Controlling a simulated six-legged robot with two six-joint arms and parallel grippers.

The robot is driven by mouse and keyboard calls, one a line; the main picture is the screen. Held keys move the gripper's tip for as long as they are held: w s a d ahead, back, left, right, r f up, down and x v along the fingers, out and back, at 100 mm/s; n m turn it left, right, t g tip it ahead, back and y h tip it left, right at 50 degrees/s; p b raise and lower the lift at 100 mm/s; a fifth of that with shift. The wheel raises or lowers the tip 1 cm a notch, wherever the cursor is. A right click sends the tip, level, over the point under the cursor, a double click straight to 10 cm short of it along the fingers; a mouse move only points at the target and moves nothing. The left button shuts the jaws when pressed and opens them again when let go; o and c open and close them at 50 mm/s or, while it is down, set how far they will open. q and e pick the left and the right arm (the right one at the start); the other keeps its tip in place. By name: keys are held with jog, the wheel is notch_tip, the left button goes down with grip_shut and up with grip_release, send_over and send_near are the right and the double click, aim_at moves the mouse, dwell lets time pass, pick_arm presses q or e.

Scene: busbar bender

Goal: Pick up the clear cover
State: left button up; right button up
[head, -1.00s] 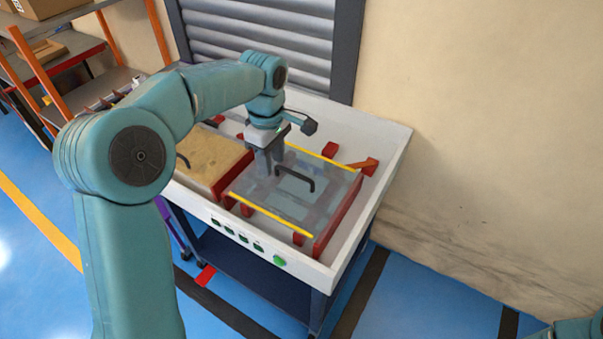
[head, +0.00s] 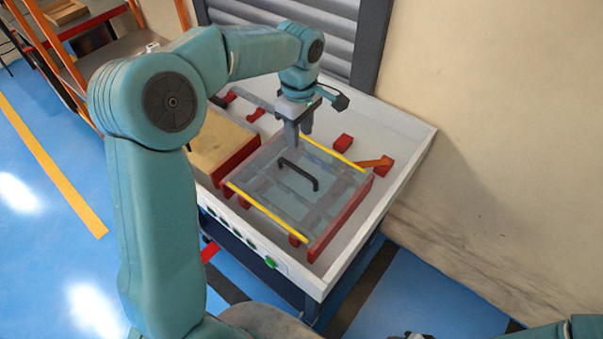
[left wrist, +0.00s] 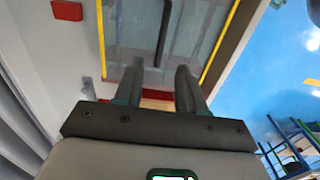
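The clear cover (head: 262,178) is a see-through panel with yellow strips along two edges and a black bar handle (head: 298,174) on top. It lies over a red-sided bay in the white bench. My left gripper (head: 299,142) is above the cover's far part, beyond the handle and apart from it. In the left wrist view its two fingers (left wrist: 159,72) are spread with nothing between them. The handle (left wrist: 164,32) and cover (left wrist: 131,40) show past the fingertips. My right gripper cannot be made out.
A tan panel (head: 222,152) with a red side lies left of the cover. Red blocks (head: 343,143) and an orange piece (head: 374,163) sit on the white bench (head: 392,128) behind and to the right. A green button (head: 270,262) is on the front face. A wall stands at the right.

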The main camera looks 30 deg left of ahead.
pick_arm(q)
send_over(297, 168)
jog(key=f, duration=0.8)
jog(key=shift+s+d+f+p, duration=0.15)
jog(key=shift+d+f+p, duration=0.05)
jog(key=shift+f+p, duration=0.15)
jog(key=shift+a+f, duration=0.1)
jog(key=shift+f, duration=0.2)
jog(key=shift+a+f, duration=0.1)
jog(key=shift+f, duration=0.2)
jog(key=f+p, duration=0.2)
jog(key=f, duration=0.2)
jog(key=shift+w+f, duration=0.2)
jog(key=shift+f, duration=0.15)
jog(key=shift+s, duration=0.15)
jog(key=shift+c, duration=0.7)
jog(key=c, duration=0.5)
grip_shut()
